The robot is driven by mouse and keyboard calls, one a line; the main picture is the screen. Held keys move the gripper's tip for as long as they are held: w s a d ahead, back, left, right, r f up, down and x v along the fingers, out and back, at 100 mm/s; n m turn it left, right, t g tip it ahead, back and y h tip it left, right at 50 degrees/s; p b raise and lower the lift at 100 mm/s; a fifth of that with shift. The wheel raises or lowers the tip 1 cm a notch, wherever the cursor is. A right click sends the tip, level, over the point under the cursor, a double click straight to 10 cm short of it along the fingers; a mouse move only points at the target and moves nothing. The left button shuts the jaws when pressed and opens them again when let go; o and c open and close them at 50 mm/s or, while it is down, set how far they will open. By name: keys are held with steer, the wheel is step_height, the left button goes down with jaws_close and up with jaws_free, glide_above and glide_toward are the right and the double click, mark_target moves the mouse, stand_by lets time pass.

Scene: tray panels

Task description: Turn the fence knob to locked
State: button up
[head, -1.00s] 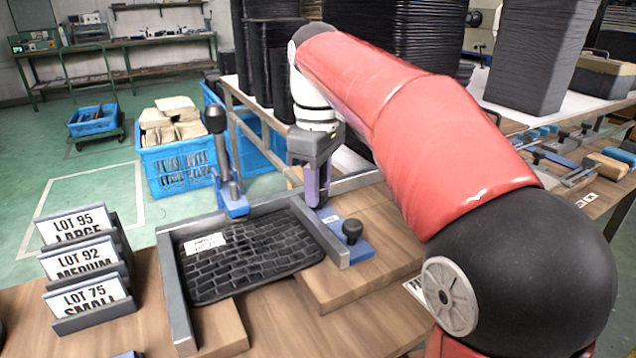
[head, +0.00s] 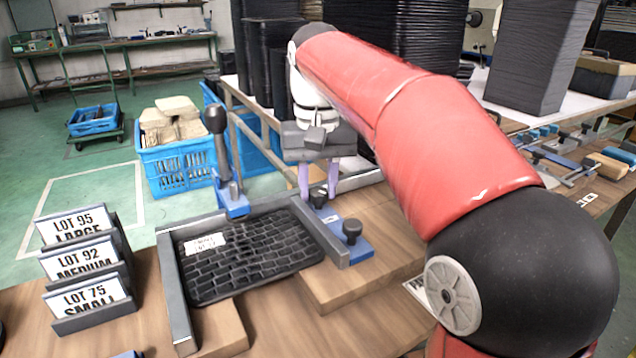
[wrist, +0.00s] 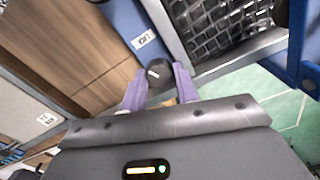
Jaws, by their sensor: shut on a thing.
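The fence knob (head: 319,198) is a small black round knob at the back end of a blue plate (head: 356,248), on the right side of the tray fixture. In the wrist view the knob (wrist: 158,68) shows a short white mark on top. My gripper (head: 318,188) reaches down over it, its two purple fingers on either side. In the wrist view my gripper (wrist: 158,82) is shut on the knob. A small white label (wrist: 143,40) lies on the blue plate beside the knob; its print is too small to read.
A second black knob (head: 351,232) stands at the plate's front end. A tall black-handled lever clamp (head: 222,150) stands at the fixture's back left corner. A black woven tray panel (head: 250,262) lies between metal rails. Lot signs (head: 82,260) stand at left.

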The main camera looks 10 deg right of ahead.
mark_target(318, 191)
steer(key=m, duration=0.5)
steer(key=shift+m, duration=0.3)
stand_by(0.4)
steer(key=o, duration=1)
steer(key=shift+r, duration=3.9)
